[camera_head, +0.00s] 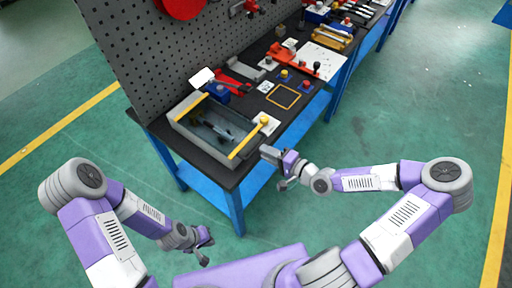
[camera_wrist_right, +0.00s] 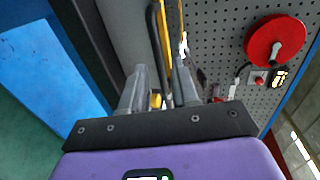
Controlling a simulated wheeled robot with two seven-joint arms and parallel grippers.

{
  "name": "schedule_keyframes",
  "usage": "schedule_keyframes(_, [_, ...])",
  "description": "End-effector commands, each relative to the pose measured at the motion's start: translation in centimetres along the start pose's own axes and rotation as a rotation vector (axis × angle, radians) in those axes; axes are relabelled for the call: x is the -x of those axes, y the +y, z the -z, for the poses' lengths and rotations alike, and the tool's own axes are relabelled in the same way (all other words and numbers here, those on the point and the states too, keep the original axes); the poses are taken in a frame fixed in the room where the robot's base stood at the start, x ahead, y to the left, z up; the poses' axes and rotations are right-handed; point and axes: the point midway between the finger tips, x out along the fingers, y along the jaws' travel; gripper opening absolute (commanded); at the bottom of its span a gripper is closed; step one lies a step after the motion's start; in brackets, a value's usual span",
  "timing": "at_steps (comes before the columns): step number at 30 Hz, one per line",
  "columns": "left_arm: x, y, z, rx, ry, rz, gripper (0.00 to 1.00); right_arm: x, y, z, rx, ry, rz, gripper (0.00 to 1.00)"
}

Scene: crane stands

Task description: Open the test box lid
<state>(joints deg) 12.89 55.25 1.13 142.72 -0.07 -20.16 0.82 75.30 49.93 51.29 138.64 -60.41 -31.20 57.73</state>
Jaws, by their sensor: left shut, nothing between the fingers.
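The test box (camera_head: 205,140) is a grey, open-looking tray near the table's front left corner, with dark items visible inside. A yellow strip runs along its left end and a yellow bar (camera_head: 246,141) along its right end. I cannot tell whether a clear lid covers it. My right gripper (camera_head: 277,168) is open, just off the table's front edge, to the right of the box and apart from it. In the right wrist view its fingers (camera_wrist_right: 158,92) stand apart, with yellow and dark bars beyond them. My left gripper (camera_head: 206,246) is shut and empty, low over the floor.
The black-topped table (camera_head: 262,155) has blue legs. A grey pegboard (camera_head: 140,60) stands behind the box, with a red reel (camera_head: 182,6) on it.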

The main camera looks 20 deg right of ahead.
Motion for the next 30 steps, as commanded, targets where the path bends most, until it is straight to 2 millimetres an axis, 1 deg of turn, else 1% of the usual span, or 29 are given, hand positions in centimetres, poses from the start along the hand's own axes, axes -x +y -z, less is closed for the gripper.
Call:
schedule_keyframes(1, [-0.3,-0.1,0.0,0.000,0.000,0.000,0.00,-0.8,0.1,-0.1,0.002,-0.005,0.001,0.29])
schedule_keyframes(3, [-0.5,-0.2,0.0,0.000,0.000,0.000,0.00,-1.8,0.1,-0.1,0.001,-0.005,0.001,0.29])
schedule_keyframes(10, [-0.8,-0.3,0.1,0.000,0.000,0.000,0.00,-4.2,0.1,-0.1,0.001,-0.003,0.000,0.29])
schedule_keyframes(15, [-0.9,-0.3,0.1,0.000,0.000,0.000,0.00,-4.9,0.1,0.0,0.001,-0.001,-0.002,0.29])
schedule_keyframes(23, [-0.9,-0.3,0.1,0.000,0.000,0.000,0.00,-5.0,0.1,0.0,0.000,0.000,-0.002,0.29])
schedule_keyframes(28, [-0.9,-0.3,0.1,0.000,0.000,0.000,0.00,-5.0,0.1,0.0,0.000,0.000,-0.002,0.03])
schedule_keyframes(29, [-0.9,-0.3,0.1,0.000,0.000,0.000,0.00,-5.0,0.1,0.0,0.000,0.000,-0.002,0.00])
schedule_keyframes(30, [-0.9,-0.3,0.1,0.000,0.000,0.000,0.00,-5.0,0.1,0.0,0.000,0.000,-0.002,0.00])
